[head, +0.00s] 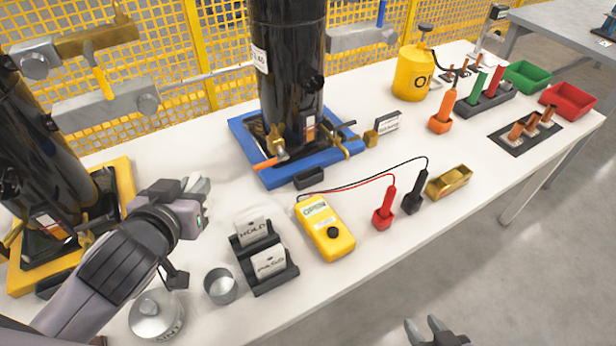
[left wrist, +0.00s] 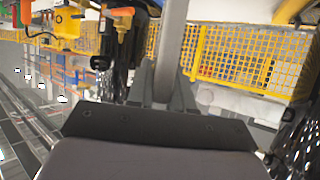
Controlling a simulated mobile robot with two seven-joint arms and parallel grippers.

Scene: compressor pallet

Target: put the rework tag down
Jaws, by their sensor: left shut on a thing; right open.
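My left gripper (head: 196,188) is over the table's left part, between the two black compressors. It is shut on a thin grey thing, seen almost edge-on; I take it for the rework tag, but no lettering shows. In the left wrist view this grey strip (left wrist: 172,45) stands up between the fingers (left wrist: 163,88). A black tag holder (head: 262,279) stands on the table, right of and nearer than the left gripper. It bears a tag reading HOLD (head: 253,231) and a second white tag (head: 269,262) with unclear lettering. My right gripper (head: 437,332) is open and empty, beyond the table's front edge.
A compressor (head: 285,70) stands on a blue base (head: 250,145); another (head: 40,150) stands on a yellow base (head: 125,185). A metal cup (head: 220,287), a lidded tin (head: 156,314) and a yellow meter (head: 326,230) flank the holder. Bare tabletop (head: 195,145) lies between the compressors.

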